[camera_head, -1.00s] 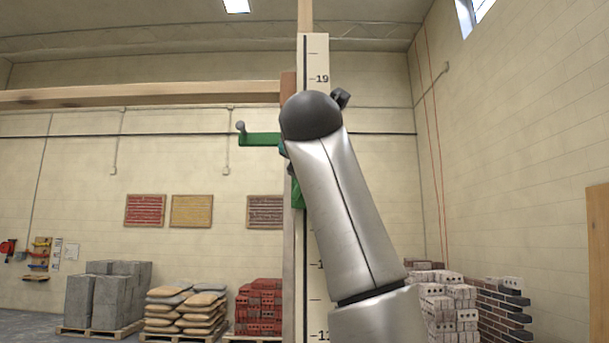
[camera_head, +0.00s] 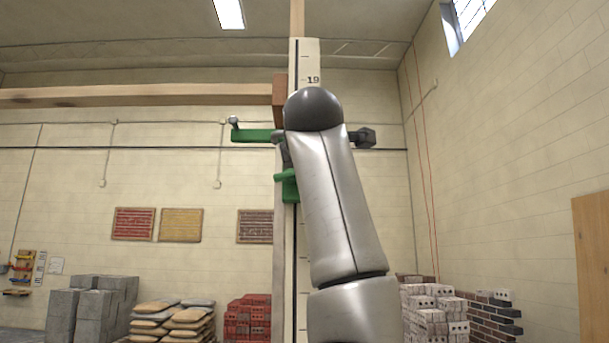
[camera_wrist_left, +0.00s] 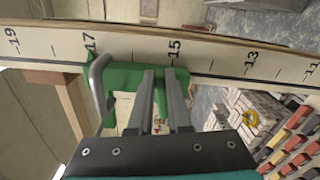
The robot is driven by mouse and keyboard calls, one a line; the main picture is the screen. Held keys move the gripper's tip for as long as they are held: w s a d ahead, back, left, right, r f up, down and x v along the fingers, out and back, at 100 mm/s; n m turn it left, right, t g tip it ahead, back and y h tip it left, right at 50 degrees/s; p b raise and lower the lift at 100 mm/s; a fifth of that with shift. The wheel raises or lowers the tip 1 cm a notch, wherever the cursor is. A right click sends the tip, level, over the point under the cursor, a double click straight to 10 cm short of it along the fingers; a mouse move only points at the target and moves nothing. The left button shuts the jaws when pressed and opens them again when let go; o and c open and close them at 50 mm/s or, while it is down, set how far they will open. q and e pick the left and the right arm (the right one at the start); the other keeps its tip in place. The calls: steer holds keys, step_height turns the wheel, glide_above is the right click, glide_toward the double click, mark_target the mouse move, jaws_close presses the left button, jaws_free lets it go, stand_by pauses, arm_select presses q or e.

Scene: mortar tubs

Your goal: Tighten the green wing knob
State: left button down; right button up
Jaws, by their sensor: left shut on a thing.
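The green clamp (camera_head: 255,135) sits on the numbered pole (camera_head: 303,65). Its green bar reaches left to a small grey end piece. A lower green part (camera_head: 290,188) shows beside my arm. In the left wrist view the green clamp (camera_wrist_left: 121,77) lies against the pole between about 15 and 17, with a bent grey rod (camera_wrist_left: 101,82) beside it. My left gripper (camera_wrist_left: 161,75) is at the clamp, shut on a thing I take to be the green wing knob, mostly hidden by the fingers. In the head view my arm hides the gripper. My right gripper is not in view.
A wooden beam (camera_head: 140,97) runs in from the left to the pole. Block stacks (camera_head: 92,305), bags (camera_head: 172,318) and bricks (camera_head: 435,308) stand low behind. The space to the right of the pole is open up to the wall.

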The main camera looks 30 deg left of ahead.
arm_select(q)
steer(key=shift+f+m+b, duration=0.25)
steer(key=shift+m+b, duration=0.2)
steer(key=shift+m, duration=0.65)
steer(key=c, duration=0.9)
jaws_free()
steer(key=shift+o, duration=0.2)
steer(key=shift+d, duration=0.1)
steer(key=b+v, duration=0.3)
steer(key=v, duration=1.2)
steer(key=shift+s+b, duration=0.15)
steer(key=shift+b, duration=0.15)
